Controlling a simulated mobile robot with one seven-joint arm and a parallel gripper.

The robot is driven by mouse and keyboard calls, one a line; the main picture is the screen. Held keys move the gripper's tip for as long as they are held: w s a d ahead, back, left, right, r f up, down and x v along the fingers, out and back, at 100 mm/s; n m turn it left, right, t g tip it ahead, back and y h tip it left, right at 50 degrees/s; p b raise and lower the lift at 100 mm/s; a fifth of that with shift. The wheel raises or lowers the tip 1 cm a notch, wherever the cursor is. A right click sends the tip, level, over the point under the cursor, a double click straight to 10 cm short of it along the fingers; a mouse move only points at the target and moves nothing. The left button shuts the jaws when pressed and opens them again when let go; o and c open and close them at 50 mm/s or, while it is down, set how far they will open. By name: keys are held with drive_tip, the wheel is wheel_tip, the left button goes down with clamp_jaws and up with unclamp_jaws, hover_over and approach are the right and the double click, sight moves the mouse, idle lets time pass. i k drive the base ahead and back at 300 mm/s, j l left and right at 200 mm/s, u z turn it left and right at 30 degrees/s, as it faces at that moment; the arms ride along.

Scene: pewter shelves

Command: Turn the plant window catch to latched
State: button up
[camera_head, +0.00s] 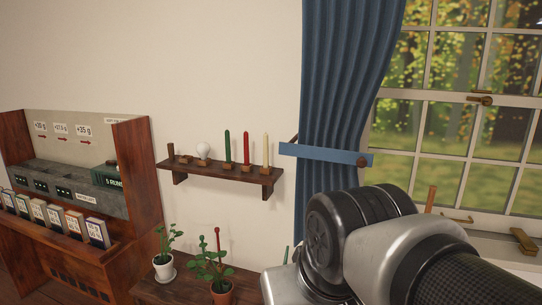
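A small brass catch (481,100) sits on the middle rail of the window (440,130) at the upper right. Its short lever appears to lie roughly along the rail, pointing left; I cannot tell whether it is latched. My arm fills the lower right, in front of the lower window and sill. The fingers of my gripper are not visible, so I cannot see whether they are open or shut. Two potted plants, one in a white pot (165,272) and one in a terracotta pot (222,293), stand on a wooden surface at lower middle.
A blue curtain (345,80) hangs left of the window, crossed by a blue band (320,153). A wall shelf (220,171) holds candles and a bulb. A brass hook (457,218) and wooden block (523,241) are near the sill. A wooden cabinet (135,170) stands left.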

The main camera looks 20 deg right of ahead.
sight(487, 100)
drive_tip(key=k+z, duration=0.1)
drive_tip(key=z, duration=1.55)
